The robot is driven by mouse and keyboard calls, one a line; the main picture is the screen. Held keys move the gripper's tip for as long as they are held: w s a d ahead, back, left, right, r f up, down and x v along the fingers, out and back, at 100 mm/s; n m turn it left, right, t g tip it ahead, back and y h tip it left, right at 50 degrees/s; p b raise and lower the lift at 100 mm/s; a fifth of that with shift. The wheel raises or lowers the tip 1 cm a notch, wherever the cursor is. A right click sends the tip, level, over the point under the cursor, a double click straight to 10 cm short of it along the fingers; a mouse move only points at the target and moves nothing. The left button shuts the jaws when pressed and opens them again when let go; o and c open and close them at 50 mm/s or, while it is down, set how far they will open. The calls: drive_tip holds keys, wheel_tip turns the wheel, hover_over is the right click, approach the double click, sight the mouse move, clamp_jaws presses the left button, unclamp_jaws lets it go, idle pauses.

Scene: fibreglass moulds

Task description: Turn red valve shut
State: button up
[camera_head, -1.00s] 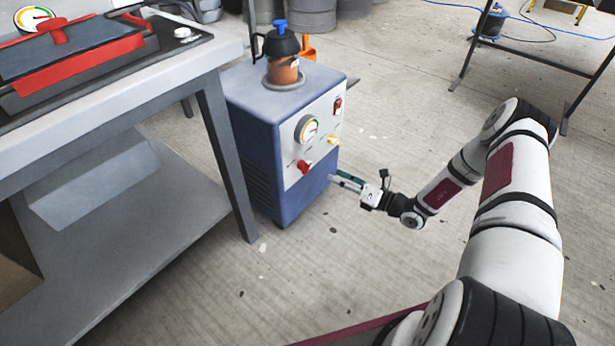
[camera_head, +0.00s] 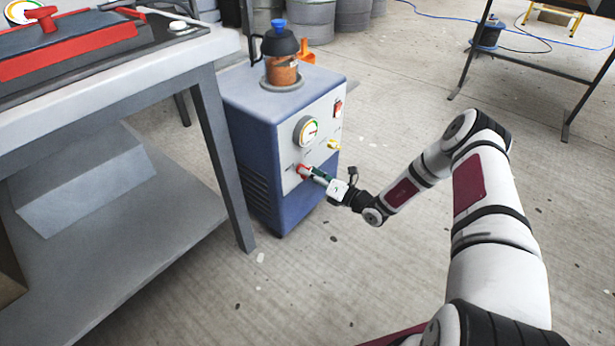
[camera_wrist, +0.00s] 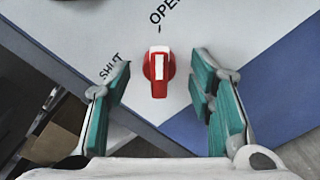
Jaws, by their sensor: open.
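The red valve (camera_wrist: 158,71) is a round knob with a white bar on its handle, on the pale front panel of a blue machine (camera_head: 262,170). In the wrist view its bar points up and down, toward the word OPEN; the word SHUT is printed to its left.
A yellow knob (camera_head: 334,145), a gauge (camera_head: 306,131) and a red switch (camera_head: 338,107) sit higher on the panel. A jar with a black lid (camera_head: 281,62) stands on top. A workbench (camera_head: 215,150) is close on the left.

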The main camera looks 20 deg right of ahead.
drive_tip(key=shift+x, duration=0.95)
drive_tip(key=c, duration=1.2)
drive_tip(key=shift+o, duration=0.2)
